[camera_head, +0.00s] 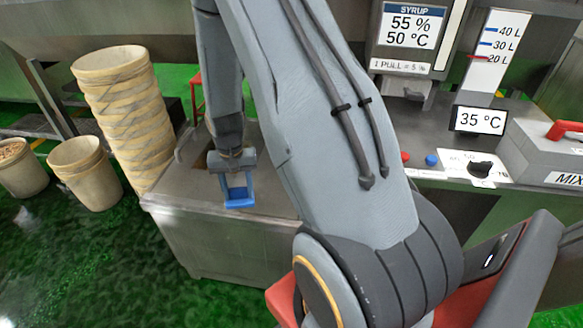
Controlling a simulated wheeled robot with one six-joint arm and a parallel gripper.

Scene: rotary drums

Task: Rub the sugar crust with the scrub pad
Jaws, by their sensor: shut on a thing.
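My gripper (236,172) is left of the middle of the view, pointing down over a grey metal cabinet (205,243). It is shut on a blue piece with a frame-like handle, which I take for the scrub pad (239,198). The pad is at the cabinet's top; I cannot tell whether it touches the surface. No sugar crust can be made out. A brownish patch shows behind my gripper on the cabinet top, partly hidden by my arm. My arm covers much of the centre.
A tall stack of beige buckets (122,110) stands left of the cabinet, with a separate bucket (85,172) beside it. A filled bucket (20,168) is at the left edge. At right are a syrup display (408,27), a 35 °C display (480,120) and a dial (480,168).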

